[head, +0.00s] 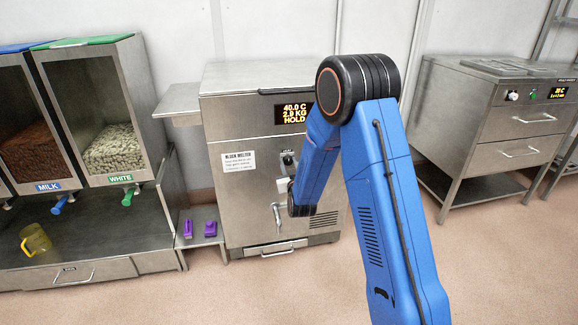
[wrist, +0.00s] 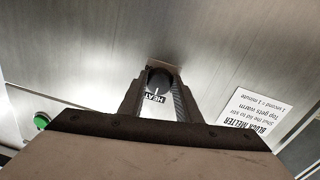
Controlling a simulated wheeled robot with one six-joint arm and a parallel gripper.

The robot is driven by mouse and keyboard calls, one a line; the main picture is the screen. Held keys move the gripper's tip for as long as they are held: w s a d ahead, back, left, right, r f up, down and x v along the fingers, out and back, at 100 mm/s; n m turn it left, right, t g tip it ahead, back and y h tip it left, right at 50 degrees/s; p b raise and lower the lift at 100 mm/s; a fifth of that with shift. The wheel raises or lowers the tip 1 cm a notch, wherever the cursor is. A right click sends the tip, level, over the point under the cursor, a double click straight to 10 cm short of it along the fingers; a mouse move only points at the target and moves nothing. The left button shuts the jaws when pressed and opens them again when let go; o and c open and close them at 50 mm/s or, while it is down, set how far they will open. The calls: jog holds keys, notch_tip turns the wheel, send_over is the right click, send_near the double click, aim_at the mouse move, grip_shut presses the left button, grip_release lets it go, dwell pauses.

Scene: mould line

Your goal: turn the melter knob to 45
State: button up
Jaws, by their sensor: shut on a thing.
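The block melter (head: 240,120) is a steel cabinet in the middle of the head view. Its display (head: 294,113) reads 40.0 C, 2.9 KG, HOLD. In the wrist view my gripper (wrist: 157,85) is shut on the dark melter knob (wrist: 158,82), with one finger on each side of it. A pale pointer mark shows on the knob, and a HEAT label sits beside it. In the head view my blue arm covers part of the melter front, and my gripper's fingertips are hidden there.
A white notice (head: 238,161) is on the melter front, with a lever tap (head: 278,214) below. Hoppers marked MILK (head: 48,187) and WHITE (head: 120,176) stand left, near a yellow jug (head: 35,240). Purple items (head: 210,227) lie on a low shelf. A steel cabinet (head: 490,130) stands right.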

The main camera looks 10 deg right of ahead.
jog(key=m, duration=0.6)
jog(key=shift+a+r+m+g, duration=0.1)
jog(key=shift+m+g, duration=0.2)
jog(key=shift+m, duration=2.2)
jog(key=o, duration=1.1)
jog(key=shift+c, duration=0.2)
jog(key=shift+s, duration=0.1)
